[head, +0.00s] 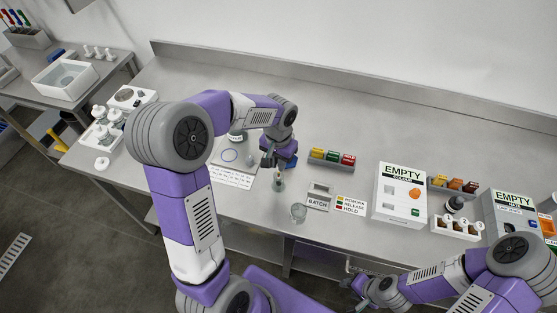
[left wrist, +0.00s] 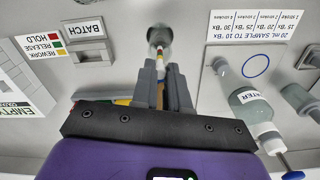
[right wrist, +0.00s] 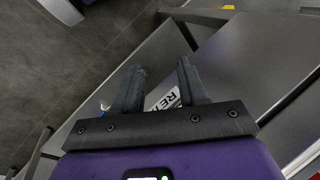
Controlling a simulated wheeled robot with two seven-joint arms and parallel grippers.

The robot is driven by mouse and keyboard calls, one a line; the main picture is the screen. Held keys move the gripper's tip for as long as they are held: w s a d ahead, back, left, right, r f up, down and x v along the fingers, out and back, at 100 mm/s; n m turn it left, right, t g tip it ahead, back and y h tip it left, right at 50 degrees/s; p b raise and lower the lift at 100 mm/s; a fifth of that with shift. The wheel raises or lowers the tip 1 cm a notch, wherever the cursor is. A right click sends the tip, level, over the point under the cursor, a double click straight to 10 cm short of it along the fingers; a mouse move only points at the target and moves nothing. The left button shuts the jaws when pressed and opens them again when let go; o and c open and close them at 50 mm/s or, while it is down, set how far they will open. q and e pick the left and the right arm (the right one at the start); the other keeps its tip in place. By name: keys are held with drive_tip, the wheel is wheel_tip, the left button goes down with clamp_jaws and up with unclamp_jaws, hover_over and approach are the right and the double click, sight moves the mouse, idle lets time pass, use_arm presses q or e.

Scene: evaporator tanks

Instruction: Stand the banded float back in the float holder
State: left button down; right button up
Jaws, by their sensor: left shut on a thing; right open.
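My left gripper (head: 270,160) is above the bench, right of the mat with the blue circle. It is shut on the thin banded stem of the float (head: 278,183). In the left wrist view the stem (left wrist: 160,68) shows yellow-brown between the fingertips (left wrist: 161,75), with a grey-green wider body beyond. The float points downward; whether its lower end touches the bench is unclear. A clear round cup (head: 298,213) stands close by, to the right and nearer; I cannot tell whether it is the float holder. My right gripper (right wrist: 160,70) is open and empty, low by the bench front.
A BATCH plate (head: 318,202) and a colour label card (head: 350,205) lie right of the cup. A block of coloured pieces (head: 331,160) stands behind. White EMPTY boxes (head: 400,195) stand further right. A water bottle (left wrist: 250,105) stands near the mat.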

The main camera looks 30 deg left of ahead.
use_arm(q)
drive_tip(key=shift+f, duration=0.15)
drive_tip(key=c, duration=1.1)
unclamp_jaws()
drive_tip(key=shift+o, duration=0.2)
wheel_tip(320, 180, up, 8)
drive_tip(key=shift+f+p, duration=0.15)
drive_tip(key=shift+p, duration=0.5)
